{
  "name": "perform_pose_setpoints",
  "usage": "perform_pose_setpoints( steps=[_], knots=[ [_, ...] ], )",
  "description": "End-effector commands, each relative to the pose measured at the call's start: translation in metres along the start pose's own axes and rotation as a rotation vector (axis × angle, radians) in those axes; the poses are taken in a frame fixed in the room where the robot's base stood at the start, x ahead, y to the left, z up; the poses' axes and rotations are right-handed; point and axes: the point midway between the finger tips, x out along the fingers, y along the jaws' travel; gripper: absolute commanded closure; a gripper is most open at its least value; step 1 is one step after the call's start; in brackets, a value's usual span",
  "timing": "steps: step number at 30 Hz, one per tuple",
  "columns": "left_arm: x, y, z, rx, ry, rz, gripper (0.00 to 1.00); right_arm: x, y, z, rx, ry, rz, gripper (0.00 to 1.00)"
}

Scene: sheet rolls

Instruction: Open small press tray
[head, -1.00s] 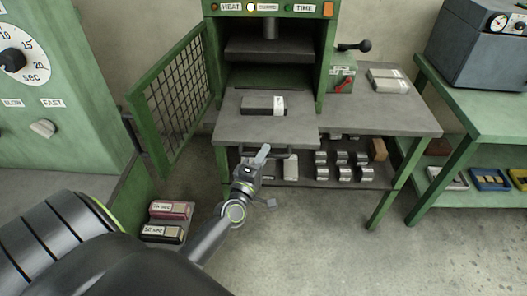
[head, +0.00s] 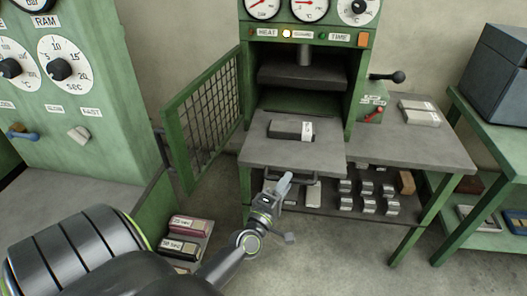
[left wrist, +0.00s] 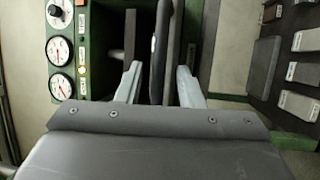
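The small press (head: 305,85) is a green frame with gauges on top and an open front. Its grey tray (head: 265,157) lies out in front of the opening, with a dark block (head: 288,130) bearing a white label on it. A dark handle shows under the tray's front edge, partly hidden by my left gripper (head: 284,184). In the left wrist view the two pale fingers of my left gripper (left wrist: 160,88) stand apart on either side of a dark bar, with gaps visible; contact cannot be told. My right gripper is not in view.
A mesh door (head: 205,115) stands swung open at the press's left. A lower shelf holds several metal rolls (head: 368,205). Labelled boxes (head: 188,228) lie at lower left. A large green dial panel (head: 60,90) stands left, a green bench (head: 500,130) right. Floor in front is clear.

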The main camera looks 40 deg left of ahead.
Motion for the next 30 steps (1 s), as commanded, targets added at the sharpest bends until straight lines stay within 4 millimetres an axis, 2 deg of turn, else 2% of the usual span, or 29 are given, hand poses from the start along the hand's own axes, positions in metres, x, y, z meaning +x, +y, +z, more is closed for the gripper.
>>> perform_pose_setpoints(
  steps=[9,18,24,30],
  knots=[
    [-0.068,-0.006,0.000,0.001,0.002,-0.002,0.66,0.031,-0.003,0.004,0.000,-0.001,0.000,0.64],
    [-0.123,-0.007,0.000,0.001,0.002,-0.003,0.66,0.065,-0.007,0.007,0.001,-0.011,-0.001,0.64],
    [-0.144,-0.004,0.000,0.001,0.001,-0.001,0.66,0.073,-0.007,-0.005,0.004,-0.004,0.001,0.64],
    [-0.153,-0.002,0.000,0.002,0.001,-0.001,0.66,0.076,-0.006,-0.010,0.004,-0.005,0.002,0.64]
  ],
)
